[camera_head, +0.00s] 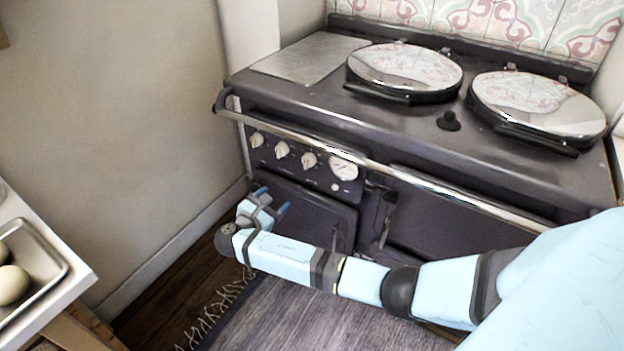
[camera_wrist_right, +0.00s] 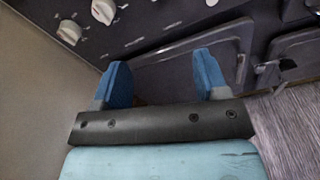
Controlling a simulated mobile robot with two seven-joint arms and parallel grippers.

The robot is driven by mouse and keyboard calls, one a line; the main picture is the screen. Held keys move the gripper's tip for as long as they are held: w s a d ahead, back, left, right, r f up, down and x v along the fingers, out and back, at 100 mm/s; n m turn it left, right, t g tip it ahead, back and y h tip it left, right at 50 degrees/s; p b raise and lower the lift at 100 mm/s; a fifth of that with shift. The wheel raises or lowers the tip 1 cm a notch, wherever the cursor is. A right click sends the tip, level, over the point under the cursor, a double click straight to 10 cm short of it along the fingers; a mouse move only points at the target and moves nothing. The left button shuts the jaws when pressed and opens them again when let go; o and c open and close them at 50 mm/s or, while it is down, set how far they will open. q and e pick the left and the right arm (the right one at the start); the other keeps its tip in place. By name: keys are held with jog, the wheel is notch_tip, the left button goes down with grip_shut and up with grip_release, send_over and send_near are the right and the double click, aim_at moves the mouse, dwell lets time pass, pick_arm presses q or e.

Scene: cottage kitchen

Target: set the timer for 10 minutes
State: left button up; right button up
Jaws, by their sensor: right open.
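The dark range cooker has a control panel (camera_head: 300,170) with several white knobs and a round white dial (camera_head: 343,168) at its right end. I cannot tell from the markings which control is the timer. The leftmost knob (camera_head: 256,140), middle knob (camera_head: 282,149) and right knob (camera_head: 309,160) sit in a row. Two knobs also show at the top left of the right wrist view, one lower (camera_wrist_right: 69,32) and one higher (camera_wrist_right: 103,10). My right gripper (camera_head: 273,200) is open and empty, below the knobs and in front of the left oven door, apart from the panel. My left gripper is out of view.
A steel rail (camera_head: 390,170) runs along the cooker's front, above the panel. Two round lids (camera_head: 405,68) (camera_head: 538,103) cover the top. A wall stands close on the left. A counter with a tray (camera_head: 45,285) of eggs is at lower left. A fringed rug (camera_head: 310,325) lies below.

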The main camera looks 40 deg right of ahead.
aim_at(305, 164)
jog(key=shift+g+h, duration=0.3)
jog(key=shift+h, duration=0.6)
jog(key=b+x, duration=0.1)
jog(key=x, duration=0.4)
jog(key=r+b+x, duration=0.1)
jog(key=x, duration=0.4)
jog(key=w+b+x, duration=0.1)
jog(key=x, duration=0.4)
jog(key=shift+w+r+b, duration=0.1)
jog(key=shift+r+b, duration=0.2)
jog(key=shift+b, duration=0.1)
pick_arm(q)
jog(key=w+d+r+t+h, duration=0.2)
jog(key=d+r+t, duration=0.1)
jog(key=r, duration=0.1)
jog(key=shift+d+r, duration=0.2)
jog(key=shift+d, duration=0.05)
pick_arm(e)
jog(key=shift+c, duration=0.7)
jog(key=c, duration=0.8)
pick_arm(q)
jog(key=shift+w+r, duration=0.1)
pick_arm(e)
jog(key=shift+m, duration=0.3)
